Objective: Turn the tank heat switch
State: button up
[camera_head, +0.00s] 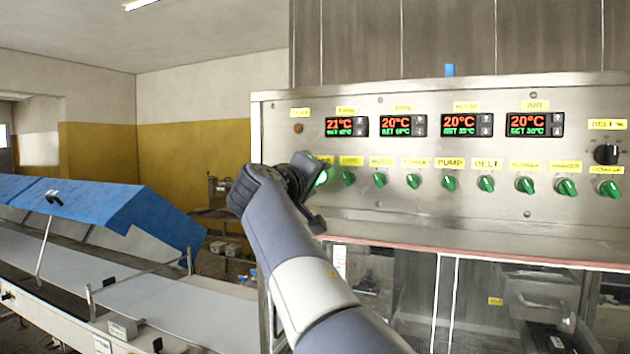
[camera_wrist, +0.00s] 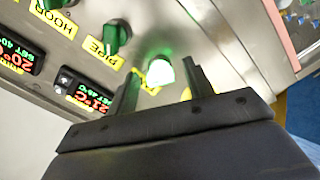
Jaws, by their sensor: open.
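The leftmost green knob (camera_head: 322,178) in the row under the displays glows bright. It shows in the wrist view as a lit knob (camera_wrist: 160,72), whitish green, with its yellow label partly hidden by a finger. I cannot read that label, so I cannot confirm that this is the tank heat switch. My gripper (camera_head: 313,191) is at this knob in the head view. In the wrist view my gripper (camera_wrist: 159,80) is open, with one dark finger on each side of the knob. Whether the fingers touch it is unclear.
The steel control panel (camera_head: 420,221) carries several more green knobs, the closest being the second knob (camera_wrist: 116,36). Above are temperature displays, the leftmost display (camera_head: 346,127) reading 21°C. A black dial (camera_head: 606,154) is at far right. A conveyor (camera_head: 150,300) with a blue cover (camera_head: 140,214) stands left.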

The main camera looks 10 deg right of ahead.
jog(key=b+v, duration=0.3)
jog(key=v, duration=0.7)
jog(key=shift+s+a, duration=0.2)
jog(key=shift+s, duration=0.15)
jog(key=shift+w, duration=0.1)
jog(key=p+x, duration=0.3)
jog(key=x, duration=0.7)
jog(key=shift+w+d, duration=0.25)
jog(key=shift+a+f, duration=0.1)
